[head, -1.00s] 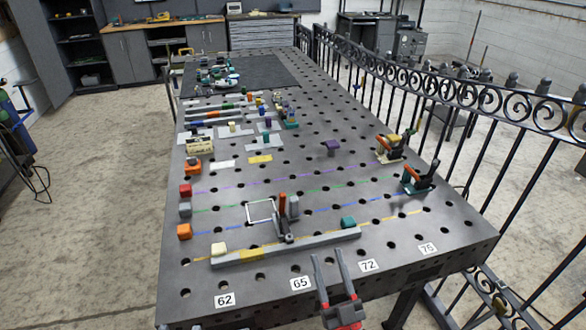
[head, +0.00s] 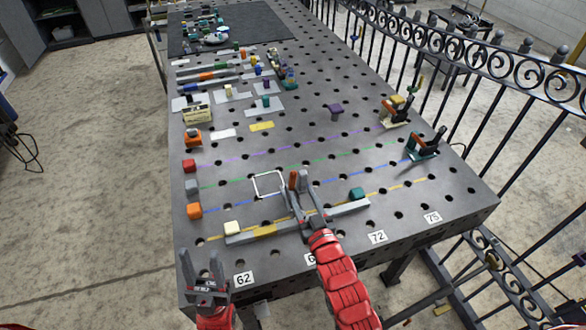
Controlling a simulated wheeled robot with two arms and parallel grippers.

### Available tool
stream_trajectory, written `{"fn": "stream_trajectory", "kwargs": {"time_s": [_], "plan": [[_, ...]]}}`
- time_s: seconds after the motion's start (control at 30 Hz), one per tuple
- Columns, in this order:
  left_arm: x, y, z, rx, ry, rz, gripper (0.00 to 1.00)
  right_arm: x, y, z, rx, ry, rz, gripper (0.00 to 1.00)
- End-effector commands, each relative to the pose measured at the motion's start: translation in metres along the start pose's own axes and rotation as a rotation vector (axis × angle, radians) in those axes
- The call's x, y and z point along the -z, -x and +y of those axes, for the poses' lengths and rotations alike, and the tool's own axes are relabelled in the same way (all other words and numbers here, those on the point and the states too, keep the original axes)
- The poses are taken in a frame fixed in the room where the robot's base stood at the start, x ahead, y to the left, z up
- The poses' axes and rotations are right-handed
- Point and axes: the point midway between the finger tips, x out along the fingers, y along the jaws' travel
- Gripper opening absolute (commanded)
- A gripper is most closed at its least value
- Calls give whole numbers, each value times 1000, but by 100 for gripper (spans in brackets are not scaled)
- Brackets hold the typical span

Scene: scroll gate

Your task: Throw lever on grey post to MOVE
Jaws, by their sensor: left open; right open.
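The lever (head: 293,179) has an orange handle and stands near the middle of the table's front part, close to a grey upright block (head: 303,181). No MOVE marking can be read. My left gripper (head: 202,262) is open and empty at the table's front left corner, well away from the lever.
A cream block (head: 232,228) and a teal block (head: 357,194) sit near the rail's ends. Red, grey and orange blocks line the left edge. Two toggle clamps (head: 424,146) stand at the right. A white square frame (head: 269,184) lies behind the rail.

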Motion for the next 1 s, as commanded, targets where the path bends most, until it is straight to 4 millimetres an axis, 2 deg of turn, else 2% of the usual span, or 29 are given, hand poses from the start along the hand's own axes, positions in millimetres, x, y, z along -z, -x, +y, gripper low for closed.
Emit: {"fn": "stream_trajectory", "kwargs": {"time_s": [0.03,0.2,0.43,0.67,0.97,1.0], "plan": [[1,-8,0,0,0,0,50,4,-10,0,0,0,0,52],[3,-19,-1,0,0,0,50,4,-41,0,1,0,1,52],[5,-30,-2,0,0,0,50,4,-73,0,1,0,3,52],[6,-34,-2,0,0,0,50,0,-86,0,1,0,1,52],[6,-34,-2,0,0,0,50,0,-87,0,1,0,2,52],[6,-34,-2,0,0,0,50,0,-87,0,1,0,2,45]]}}
